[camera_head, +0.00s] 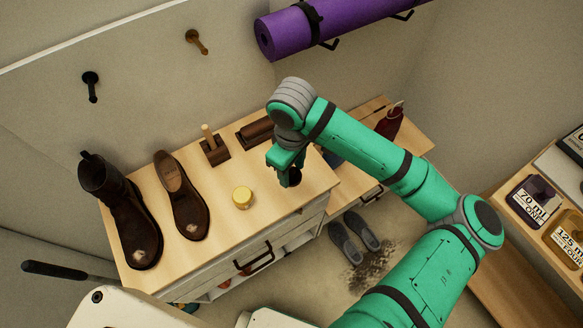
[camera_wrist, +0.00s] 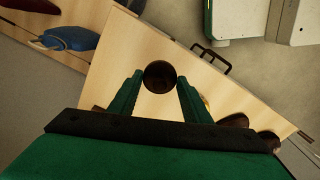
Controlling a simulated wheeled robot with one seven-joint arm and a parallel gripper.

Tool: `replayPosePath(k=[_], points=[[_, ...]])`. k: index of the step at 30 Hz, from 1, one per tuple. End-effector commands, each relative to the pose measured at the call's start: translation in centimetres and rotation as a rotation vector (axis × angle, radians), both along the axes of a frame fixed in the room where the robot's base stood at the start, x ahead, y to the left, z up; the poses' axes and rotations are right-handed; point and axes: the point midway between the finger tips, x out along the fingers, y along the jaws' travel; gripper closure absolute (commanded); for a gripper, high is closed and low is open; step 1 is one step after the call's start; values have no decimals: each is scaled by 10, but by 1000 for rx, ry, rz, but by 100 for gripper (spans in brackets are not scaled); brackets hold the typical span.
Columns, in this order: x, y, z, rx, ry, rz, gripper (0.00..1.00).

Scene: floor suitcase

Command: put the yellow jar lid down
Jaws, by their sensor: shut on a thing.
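My gripper (camera_head: 291,172) is over the right end of the wooden cabinet top (camera_head: 262,214), pointing down. In the wrist view, the gripper (camera_wrist: 160,82) has its two fingers on either side of a dark brown round thing (camera_wrist: 160,76), shut on it. I cannot tell the held thing's height above the wood.
A dark boot (camera_head: 133,218) and a brown shoe (camera_head: 183,200) stand left on the cabinet. A wooden-handled brush (camera_head: 214,149) and another brown brush (camera_head: 255,132) lie at the back. Bare wood surrounds the yellow thing. Grey slippers (camera_head: 354,238) are on the floor beside dirt.

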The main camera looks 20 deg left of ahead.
Motion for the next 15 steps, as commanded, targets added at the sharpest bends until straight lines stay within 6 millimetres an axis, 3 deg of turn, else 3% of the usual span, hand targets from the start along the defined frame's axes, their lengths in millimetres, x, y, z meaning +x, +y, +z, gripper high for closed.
replayPosePath(k=[7, 15], points=[[29, 12, -39, -2, 2, 3, 77], [41, 17, -53, 0, 1, 5, 77]])
